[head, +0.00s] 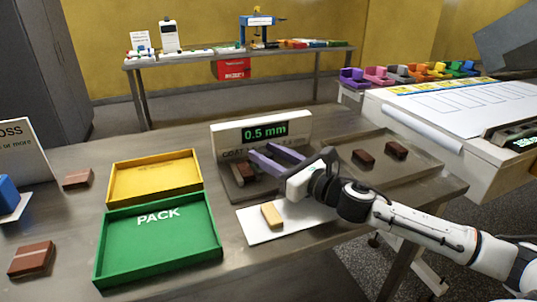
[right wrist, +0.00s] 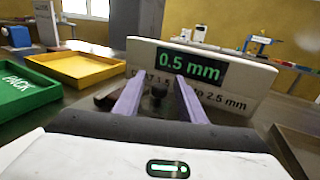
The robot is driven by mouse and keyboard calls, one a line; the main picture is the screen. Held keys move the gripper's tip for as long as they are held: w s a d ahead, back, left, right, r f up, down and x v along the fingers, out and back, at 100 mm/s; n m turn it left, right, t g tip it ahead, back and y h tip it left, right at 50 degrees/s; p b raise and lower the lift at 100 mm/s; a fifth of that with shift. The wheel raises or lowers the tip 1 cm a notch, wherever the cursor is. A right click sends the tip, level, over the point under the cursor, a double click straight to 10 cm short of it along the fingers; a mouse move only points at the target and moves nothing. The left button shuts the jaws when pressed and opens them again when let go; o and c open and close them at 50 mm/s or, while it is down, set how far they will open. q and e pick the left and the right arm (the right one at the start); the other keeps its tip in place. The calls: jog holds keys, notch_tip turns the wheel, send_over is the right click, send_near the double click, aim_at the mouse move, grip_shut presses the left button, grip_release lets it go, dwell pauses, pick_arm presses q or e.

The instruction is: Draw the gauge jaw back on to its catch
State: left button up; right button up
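The gauge (head: 262,130) is a pale upright panel with a green "0.5 mm" readout, and it also shows in the right wrist view (right wrist: 215,100). My right gripper (head: 265,160) reaches in front of it with two lavender fingers. In the right wrist view the fingers (right wrist: 160,97) stand apart, with a small dark knob (right wrist: 158,91) between them and gaps on its sides. A dark brown block (head: 243,171) lies at the gauge's foot, left of the fingers. The gripper partly hides the jaw, and I cannot make out the catch. My left gripper is not in view.
A green PACK tray (head: 158,243) and a yellow tray (head: 155,178) stand left. A tan block (head: 272,216) lies on a white sheet (head: 252,232). Brown bars lie at left (head: 77,179) and in the grey tray (head: 425,166) at right.

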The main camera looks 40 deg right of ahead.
grip_shut()
jog(key=d, duration=0.2)
jog(key=s+d+b, duration=0.1)
jog(key=d, duration=0.1)
jog(key=shift+d+f, duration=0.15)
jog(key=shift+d, duration=0.05)
jog(key=shift+s+d, duration=0.1)
jog(key=shift+d, duration=0.25)
grip_release()
jog(key=shift+s, duration=0.1)
